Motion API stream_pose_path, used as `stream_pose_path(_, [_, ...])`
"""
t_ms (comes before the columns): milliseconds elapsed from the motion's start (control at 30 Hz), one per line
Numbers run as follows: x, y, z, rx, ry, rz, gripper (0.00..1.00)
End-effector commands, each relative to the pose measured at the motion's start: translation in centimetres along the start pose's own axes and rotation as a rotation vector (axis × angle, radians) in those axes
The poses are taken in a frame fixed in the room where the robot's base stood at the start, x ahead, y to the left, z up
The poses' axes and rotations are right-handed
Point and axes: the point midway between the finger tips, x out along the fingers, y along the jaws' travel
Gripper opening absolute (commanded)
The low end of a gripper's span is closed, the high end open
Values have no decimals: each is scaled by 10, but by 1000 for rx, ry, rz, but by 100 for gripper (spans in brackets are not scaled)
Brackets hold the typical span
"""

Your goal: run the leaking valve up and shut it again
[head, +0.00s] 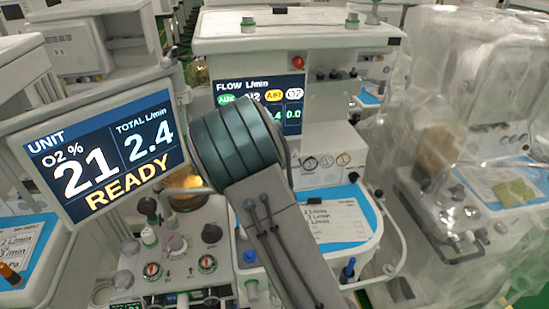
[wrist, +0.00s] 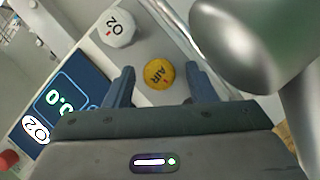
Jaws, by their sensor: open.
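The yellow AIR knob (wrist: 159,75) is in the wrist view, on a pale panel. My gripper (wrist: 160,82) is open, with one finger to each side of the AIR knob in the picture. I cannot tell how deep the knob sits between the fingers, and no contact shows. A white O2 knob (wrist: 117,28) is on the same panel, up and to the left. In the head view my arm hides the gripper and the knobs. The flow display (head: 292,88) is partly covered by my arm; its O2 column reads 0.0 and the AIR figure ends in .4.
A tilted unit screen (head: 108,152) reads O2 21 %, total 2.4 L/min, READY. A large shiny metal body (wrist: 238,40) is close to the right finger in the wrist view. A plastic-draped cart (head: 460,190) stands at right. A blue-edged work tray (head: 335,222) lies beside my arm.

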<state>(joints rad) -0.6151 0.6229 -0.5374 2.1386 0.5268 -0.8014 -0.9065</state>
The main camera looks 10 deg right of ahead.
Motion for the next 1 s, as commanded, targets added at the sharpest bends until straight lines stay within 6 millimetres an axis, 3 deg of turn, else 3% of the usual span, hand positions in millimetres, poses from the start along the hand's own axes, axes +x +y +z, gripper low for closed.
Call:
stream_pose_path(133, [0, 0, 0, 0, 0, 0, 51])
stream_pose_path(167, [0, 0, 0, 0, 0, 0, 45])
stream_pose_path(300, [0, 0, 0, 0, 0, 0, 6])
stream_pose_path(667, [0, 0, 1, 34, 0, -12, 6])
stream_pose_path(1000, [1, -1, 4, 238, 2, -93, 6])
